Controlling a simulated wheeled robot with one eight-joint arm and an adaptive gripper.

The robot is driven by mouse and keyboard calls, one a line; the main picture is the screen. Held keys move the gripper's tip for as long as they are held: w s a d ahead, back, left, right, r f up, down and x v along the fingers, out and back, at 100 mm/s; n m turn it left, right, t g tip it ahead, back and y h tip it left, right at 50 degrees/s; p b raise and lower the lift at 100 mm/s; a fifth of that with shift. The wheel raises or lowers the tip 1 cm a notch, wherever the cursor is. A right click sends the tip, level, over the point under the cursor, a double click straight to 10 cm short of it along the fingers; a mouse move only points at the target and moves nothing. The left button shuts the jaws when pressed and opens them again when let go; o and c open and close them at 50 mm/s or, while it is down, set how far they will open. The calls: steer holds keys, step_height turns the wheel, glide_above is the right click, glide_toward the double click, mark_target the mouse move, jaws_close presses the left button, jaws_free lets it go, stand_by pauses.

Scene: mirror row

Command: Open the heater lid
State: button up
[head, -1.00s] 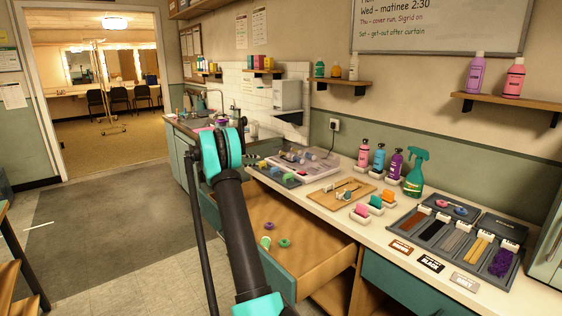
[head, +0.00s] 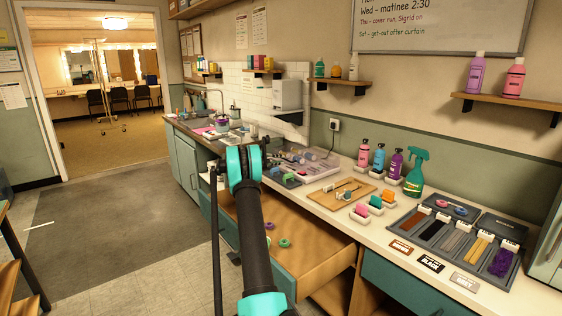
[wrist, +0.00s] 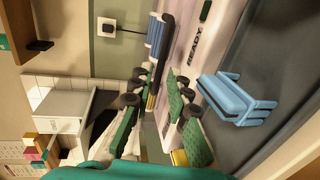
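The heater appears to be the pale, clear-topped case (head: 318,160) on the counter, behind the wooden board. Its lid looks down, though the near left part is hidden by my arm. In the wrist view its white body (wrist: 202,70) bears the word READY and runs steeply up the picture. Blue ribbed and green textured pieces with black round ends show beside it; I cannot tell which are rollers and which are finger parts. My gripper (head: 262,150) is at the case's left end in the head view, largely hidden by the arm.
A light blue claw clip (wrist: 238,98) lies on a dark mat beside the heater. An open drawer (head: 300,240) juts out below the counter. A wooden board (head: 340,193), bottles (head: 380,158) and a green spray bottle (head: 415,172) stand to the right.

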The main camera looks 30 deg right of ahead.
steer(key=shift+x, duration=0.75)
steer(key=shift+c, duration=0.5)
jaws_close()
